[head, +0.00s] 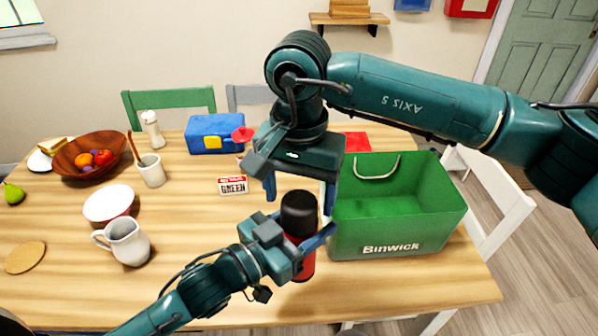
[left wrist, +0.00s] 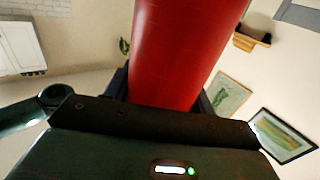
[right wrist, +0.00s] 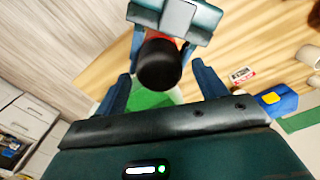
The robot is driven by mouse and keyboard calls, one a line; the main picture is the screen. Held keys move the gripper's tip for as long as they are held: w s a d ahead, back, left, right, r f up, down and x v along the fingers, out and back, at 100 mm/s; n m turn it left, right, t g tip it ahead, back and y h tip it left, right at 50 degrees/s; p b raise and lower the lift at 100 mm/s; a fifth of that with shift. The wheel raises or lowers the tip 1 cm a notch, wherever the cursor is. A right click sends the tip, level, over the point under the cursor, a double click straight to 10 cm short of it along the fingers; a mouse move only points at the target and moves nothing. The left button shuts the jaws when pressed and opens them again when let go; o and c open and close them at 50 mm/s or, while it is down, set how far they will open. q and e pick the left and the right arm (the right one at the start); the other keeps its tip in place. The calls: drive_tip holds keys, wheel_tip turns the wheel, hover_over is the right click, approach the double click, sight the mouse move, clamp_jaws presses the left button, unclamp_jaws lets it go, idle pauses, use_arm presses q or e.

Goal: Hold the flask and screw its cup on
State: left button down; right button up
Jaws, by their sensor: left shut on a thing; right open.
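The red flask (head: 307,262) stands upright near the table's front, its black cup (head: 299,208) sitting on top. I cannot tell how tightly the cup is screwed, or whether the flask's base touches the table. My left gripper (head: 302,236) is shut around the flask's body below the cup; the red body fills the left wrist view (left wrist: 182,50). My right gripper (head: 299,190) points down from above, open, with its fingers on either side of the cup's top. In the right wrist view the cup (right wrist: 159,65) shows between and beyond the open fingers, apart from them.
A green Binwick box (head: 395,225) stands close on the right.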

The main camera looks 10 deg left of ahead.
sight(299, 242)
drive_tip(key=shift+f, duration=1.75)
drive_tip(key=shift+c, duration=0.3)
drive_tip(key=c, duration=0.9)
drive_tip(key=m, duration=1.2)
drive_tip(key=shift+m, duration=0.3)
drive_tip(key=m, duration=0.4)
